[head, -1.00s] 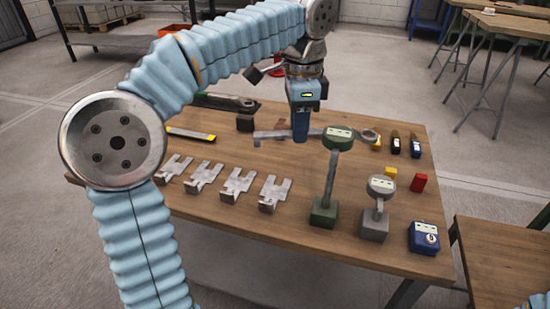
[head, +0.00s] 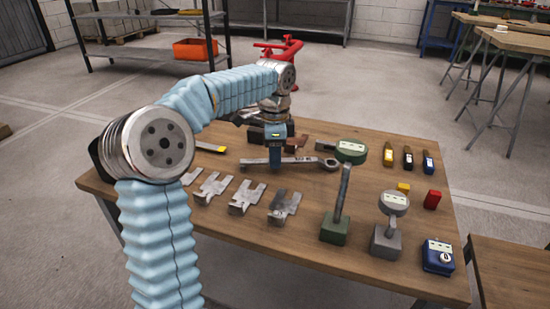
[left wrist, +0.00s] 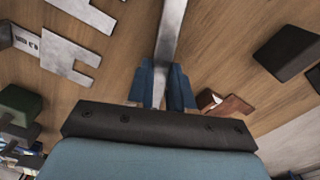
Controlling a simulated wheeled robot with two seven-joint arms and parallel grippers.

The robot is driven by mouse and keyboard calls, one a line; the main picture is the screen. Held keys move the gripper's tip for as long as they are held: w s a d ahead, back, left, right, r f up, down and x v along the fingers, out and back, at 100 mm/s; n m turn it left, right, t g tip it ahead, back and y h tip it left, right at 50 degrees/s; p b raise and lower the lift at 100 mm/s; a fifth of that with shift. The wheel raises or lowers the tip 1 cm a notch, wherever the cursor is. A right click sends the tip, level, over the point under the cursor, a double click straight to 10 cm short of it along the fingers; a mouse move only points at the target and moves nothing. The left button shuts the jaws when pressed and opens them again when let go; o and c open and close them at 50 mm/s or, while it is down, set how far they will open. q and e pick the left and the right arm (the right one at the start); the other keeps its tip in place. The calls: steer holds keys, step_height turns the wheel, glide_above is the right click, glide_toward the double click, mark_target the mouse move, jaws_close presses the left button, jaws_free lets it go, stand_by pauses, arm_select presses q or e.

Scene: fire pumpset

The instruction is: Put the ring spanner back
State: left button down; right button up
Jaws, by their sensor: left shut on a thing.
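The ring spanner (head: 308,161) is a long grey metal bar with a ring at its right end in the head view. My left gripper (head: 276,157) is shut on it near the middle. The spanner is roughly level over the table's (head: 300,253) far half; I cannot tell whether it touches the top. In the left wrist view the spanner's shaft (left wrist: 172,35) runs up between the blue fingertips of my left gripper (left wrist: 165,85). My right gripper is not in view.
Several flat forked metal plates (head: 248,196) lie in front. Dark blocks (head: 256,135) and a brown piece (head: 298,143) lie behind.

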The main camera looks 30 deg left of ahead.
arm_select(q)
steer(key=shift+f, duration=0.3)
steer(key=c, duration=1)
jaws_free()
steer(key=shift+r, duration=0.1)
step_height(320, 180, up, 12)
steer(key=p, duration=0.3)
